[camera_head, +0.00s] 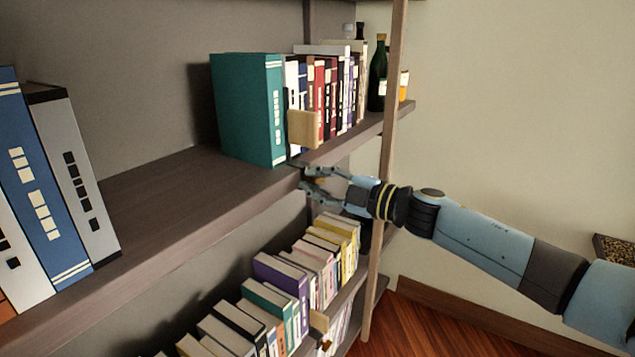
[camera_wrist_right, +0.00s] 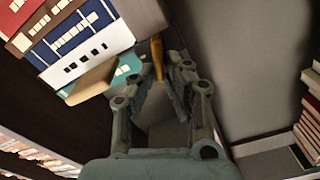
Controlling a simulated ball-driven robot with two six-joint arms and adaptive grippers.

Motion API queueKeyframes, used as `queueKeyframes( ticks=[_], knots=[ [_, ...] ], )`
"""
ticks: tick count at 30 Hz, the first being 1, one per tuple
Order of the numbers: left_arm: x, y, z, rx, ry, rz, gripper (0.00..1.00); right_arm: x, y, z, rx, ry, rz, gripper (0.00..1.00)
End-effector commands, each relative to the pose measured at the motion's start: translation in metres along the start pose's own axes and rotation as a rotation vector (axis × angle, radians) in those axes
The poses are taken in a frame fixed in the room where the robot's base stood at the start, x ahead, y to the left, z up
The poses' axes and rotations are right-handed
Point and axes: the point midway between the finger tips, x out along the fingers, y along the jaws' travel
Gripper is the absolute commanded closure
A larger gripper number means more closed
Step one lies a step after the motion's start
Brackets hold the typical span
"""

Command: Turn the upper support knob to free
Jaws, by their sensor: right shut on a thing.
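The upper book support has a pale wooden block (camera_head: 304,129) against the books on the upper shelf, with a dark bracket (camera_head: 291,103) beside it at the shelf's front edge. Its knob is a small orange piece (camera_wrist_right: 157,58), upright between my fingertips in the right wrist view. In the head view the knob is mostly hidden by the fingers. My right gripper (camera_head: 306,177) reaches in from the right, just below the shelf edge, and is shut on the knob; it also shows in the right wrist view (camera_wrist_right: 158,75). The knob's turn angle cannot be told. My left gripper is out of view.
The upper shelf (camera_head: 190,185) lies just above my gripper. A wooden post (camera_head: 386,130) stands close by my right wrist. A teal book (camera_head: 247,108) and a bottle (camera_head: 377,75) stand on the upper shelf. A lower support block (camera_head: 319,321) and many books are below.

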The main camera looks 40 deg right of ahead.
Motion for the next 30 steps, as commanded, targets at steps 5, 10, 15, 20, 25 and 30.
queueKeyframes(
  ticks=[5, 10, 15, 20, 25, 30],
  knots=[
    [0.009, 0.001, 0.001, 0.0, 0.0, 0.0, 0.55, 0.001, -0.003, 0.001, -0.158, 0.001, 0.003, 1.0],
    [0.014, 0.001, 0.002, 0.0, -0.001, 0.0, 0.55, 0.0, -0.005, 0.001, -0.282, 0.0, 0.002, 1.0],
    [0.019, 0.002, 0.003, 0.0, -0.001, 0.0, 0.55, 0.001, -0.006, 0.001, -0.375, 0.001, 0.003, 1.0],
    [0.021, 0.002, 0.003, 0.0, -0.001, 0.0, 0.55, 0.001, -0.007, 0.001, -0.428, 0.001, 0.003, 1.0],
    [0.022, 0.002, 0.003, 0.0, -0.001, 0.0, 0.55, 0.0, -0.007, 0.002, -0.456, 0.001, 0.002, 1.0],
    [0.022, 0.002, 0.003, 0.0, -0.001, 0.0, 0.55, 0.0, -0.007, 0.002, -0.463, 0.001, 0.002, 1.0]
  ],
)
